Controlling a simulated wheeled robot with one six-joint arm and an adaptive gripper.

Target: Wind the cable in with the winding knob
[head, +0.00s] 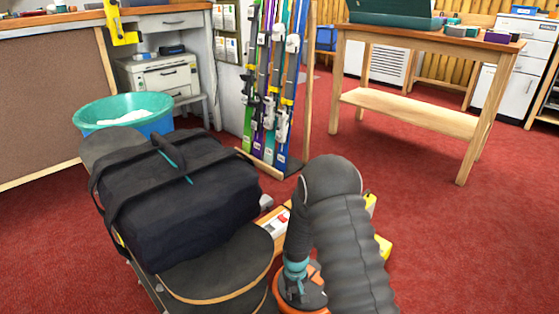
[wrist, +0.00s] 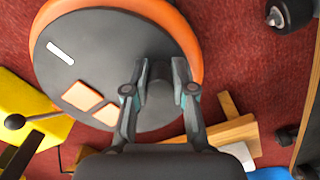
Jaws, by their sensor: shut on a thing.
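The cable reel is a dark grey disc with an orange rim. It lies low by the floor at the bottom centre of the head view (head: 287,301) and fills the upper left of the wrist view (wrist: 90,60). The winding knob (wrist: 159,92) is a short dark peg standing off the disc, right of its middle. My gripper (wrist: 160,72) has a finger on each side of the knob and is shut on it. In the head view my gripper (head: 294,284) is over the reel, partly behind my arm, and the knob cannot be made out. I cannot clearly see the cable.
A black bag (head: 180,200) lies on a skateboard (head: 215,270) close on the left. A yellow object (wrist: 25,105) and a wooden piece (wrist: 232,130) are close to the reel. Skis (head: 270,90) stand in a rack behind. Red floor (head: 450,230) is clear on the right.

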